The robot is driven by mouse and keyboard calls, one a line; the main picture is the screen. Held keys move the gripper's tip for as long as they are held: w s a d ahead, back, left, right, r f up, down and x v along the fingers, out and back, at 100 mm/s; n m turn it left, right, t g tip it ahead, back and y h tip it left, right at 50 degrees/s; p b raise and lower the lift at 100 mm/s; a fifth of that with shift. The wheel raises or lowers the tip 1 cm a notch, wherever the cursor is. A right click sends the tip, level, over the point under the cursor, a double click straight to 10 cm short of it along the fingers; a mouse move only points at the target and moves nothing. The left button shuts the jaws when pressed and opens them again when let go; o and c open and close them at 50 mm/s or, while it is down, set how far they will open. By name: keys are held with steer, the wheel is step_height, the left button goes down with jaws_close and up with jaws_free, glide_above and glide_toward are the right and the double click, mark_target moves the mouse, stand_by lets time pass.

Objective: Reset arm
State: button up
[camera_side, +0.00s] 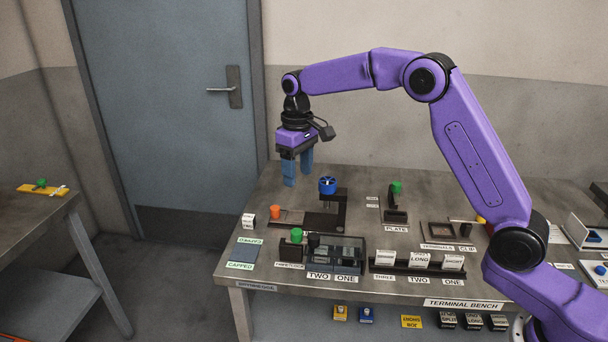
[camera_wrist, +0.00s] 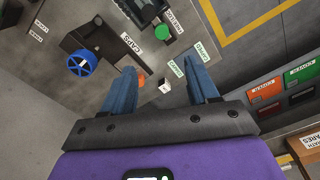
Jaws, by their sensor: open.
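My gripper (camera_side: 298,170) hangs from the purple arm over the back left of the bench, pointing down. Its two blue fingers are apart with nothing between them. In the wrist view the fingers (camera_wrist: 163,92) also stand apart and empty. A dark fixture (camera_side: 325,219) with a blue handwheel (camera_side: 327,185) stands on the bench to the right of and below my gripper. The handwheel shows at the left in the wrist view (camera_wrist: 81,63). An orange cap (camera_side: 275,212) sits at the fixture's left end, apart from my gripper.
The bench (camera_side: 350,185) holds a green-topped part (camera_side: 297,235), a clear-sided box (camera_side: 335,254), a labelled rack (camera_side: 418,264) and a plate stand (camera_side: 396,210). A door (camera_side: 165,100) is behind. A second table (camera_side: 30,215) stands at left. The air around my gripper is free.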

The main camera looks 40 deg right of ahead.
steer(key=s+a+r+n, duration=0.1)
steer(key=s+a+n, duration=0.1)
steer(key=s, duration=0.8)
steer(key=s+a+r+n, duration=0.1)
steer(key=s+a+n, duration=0.1)
steer(key=s, duration=0.8)
steer(key=s+d+f+n, duration=0.1)
steer(key=s+d, duration=0.3)
steer(key=s, duration=0.6)
steer(key=s+d+f+n, duration=0.2)
steer(key=s+d+n, duration=0.2)
steer(key=s, duration=0.7)
steer(key=shift+s+d+f, duration=0.15)
steer(key=shift+s+d, duration=0.05)
steer(key=shift+d, duration=0.3)
